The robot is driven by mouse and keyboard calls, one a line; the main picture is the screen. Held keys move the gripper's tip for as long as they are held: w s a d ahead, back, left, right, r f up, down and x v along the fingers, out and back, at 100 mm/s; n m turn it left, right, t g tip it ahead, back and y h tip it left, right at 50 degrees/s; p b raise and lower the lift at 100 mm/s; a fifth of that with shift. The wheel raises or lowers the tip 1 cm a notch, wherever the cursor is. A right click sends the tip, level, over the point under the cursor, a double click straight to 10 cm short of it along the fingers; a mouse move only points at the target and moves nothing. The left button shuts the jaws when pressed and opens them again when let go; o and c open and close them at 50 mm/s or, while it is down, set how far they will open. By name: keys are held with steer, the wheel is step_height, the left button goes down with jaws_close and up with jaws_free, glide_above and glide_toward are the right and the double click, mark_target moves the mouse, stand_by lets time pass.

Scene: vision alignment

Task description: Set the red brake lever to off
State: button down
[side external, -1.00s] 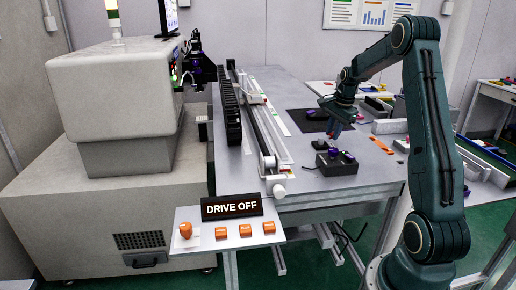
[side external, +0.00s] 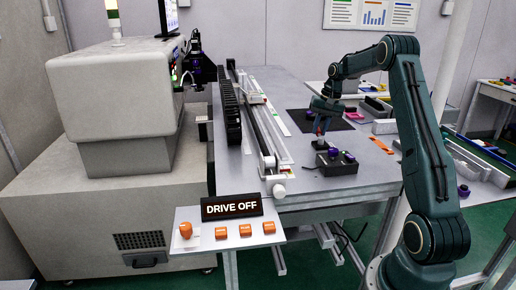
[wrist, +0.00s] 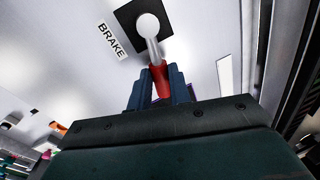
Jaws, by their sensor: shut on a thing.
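The brake lever shows in the wrist view as a red grip (wrist: 160,82) on a pale metal shaft. Its round pivot knob sits on a black square plate (wrist: 128,17) beside a white label reading BRAKE (wrist: 111,40). My gripper (wrist: 160,84) is shut on the red grip, with one blue finger on each side of it. In the side external view my gripper (side external: 320,128) is low over the table, at the small dark lever base (side external: 321,145). The lower part of the red grip is hidden between the fingers. I see no off mark.
A dark control box with purple knobs (side external: 337,162) stands just in front of the lever. A long rail (side external: 262,135) runs along the table to the left. A sign (side external: 232,207) reads DRIVE OFF above several orange buttons. A dark mat (side external: 340,122) lies behind.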

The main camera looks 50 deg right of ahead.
mark_target(319, 130)
steer(key=shift+w+a+r+n, duration=0.15)
steer(key=shift+w+n, duration=0.1)
steer(key=shift+n, duration=0.3)
steer(key=shift+w+a+f+n, duration=0.15)
steer(key=shift+w+n, duration=0.1)
steer(key=shift+n, duration=0.3)
steer(key=shift+r, duration=0.1)
steer(key=c, duration=1.3)
jaws_free()
steer(key=shift+r, duration=0.1)
steer(key=shift+s+d+r, duration=0.1)
steer(key=shift+d+r, duration=0.05)
steer(key=shift+r, duration=0.85)
steer(key=shift+s+d+r, duration=0.1)
steer(key=shift+r, duration=0.9)
steer(key=shift+s+d+r, duration=0.1)
steer(key=shift+d+r, duration=0.05)
steer(key=shift+r, duration=0.85)
steer(key=shift+s+r, duration=0.15)
steer(key=shift+r, duration=0.3)
steer(key=shift+d, duration=0.1)
steer(key=shift+r, duration=0.1)
